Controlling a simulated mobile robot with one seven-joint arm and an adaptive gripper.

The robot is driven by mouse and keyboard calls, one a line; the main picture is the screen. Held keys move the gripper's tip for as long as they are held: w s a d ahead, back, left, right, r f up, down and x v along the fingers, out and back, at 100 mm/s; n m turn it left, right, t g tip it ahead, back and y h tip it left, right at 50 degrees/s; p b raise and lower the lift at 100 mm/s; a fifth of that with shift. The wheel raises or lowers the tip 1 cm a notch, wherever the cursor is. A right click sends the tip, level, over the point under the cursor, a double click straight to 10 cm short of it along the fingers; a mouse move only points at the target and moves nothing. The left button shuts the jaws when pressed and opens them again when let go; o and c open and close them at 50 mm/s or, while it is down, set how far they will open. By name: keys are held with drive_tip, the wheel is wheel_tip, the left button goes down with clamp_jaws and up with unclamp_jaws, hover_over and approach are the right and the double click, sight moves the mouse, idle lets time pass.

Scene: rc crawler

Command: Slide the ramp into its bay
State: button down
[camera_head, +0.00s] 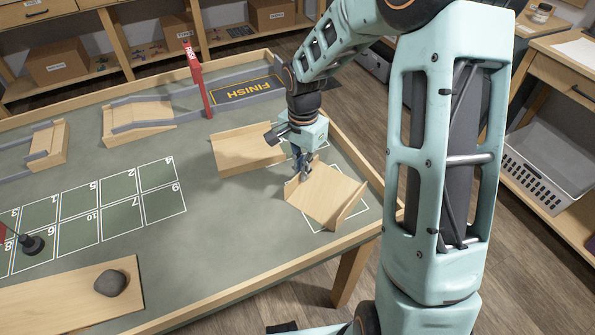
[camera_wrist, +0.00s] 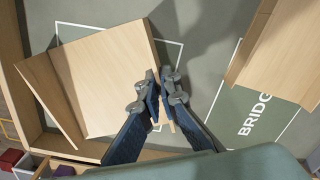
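The ramp (camera_head: 325,195) is a pale wooden piece with raised side walls, lying on the table near its right edge. It also shows in the wrist view (camera_wrist: 105,75). It partly covers a white-outlined bay (camera_head: 345,221), whose outline shows past it in the wrist view (camera_wrist: 65,28); the ramp is skewed to these lines. My gripper (camera_head: 304,172) is at the ramp's upper-left side in the head view. In the wrist view its fingertips (camera_wrist: 160,80) straddle the ramp's thin side wall and appear closed on it. The fingers hide part of that wall.
Raised wooden edging borders the table (camera_head: 350,160).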

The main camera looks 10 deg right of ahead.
drive_tip(key=shift+s+d, duration=0.15)
drive_tip(key=shift+d, duration=0.3)
drive_tip(key=c, duration=2.1)
unclamp_jaws()
drive_tip(key=shift+r, duration=0.1)
wheel_tip(320, 180, up, 12)
drive_tip(key=shift+f, duration=0.1)
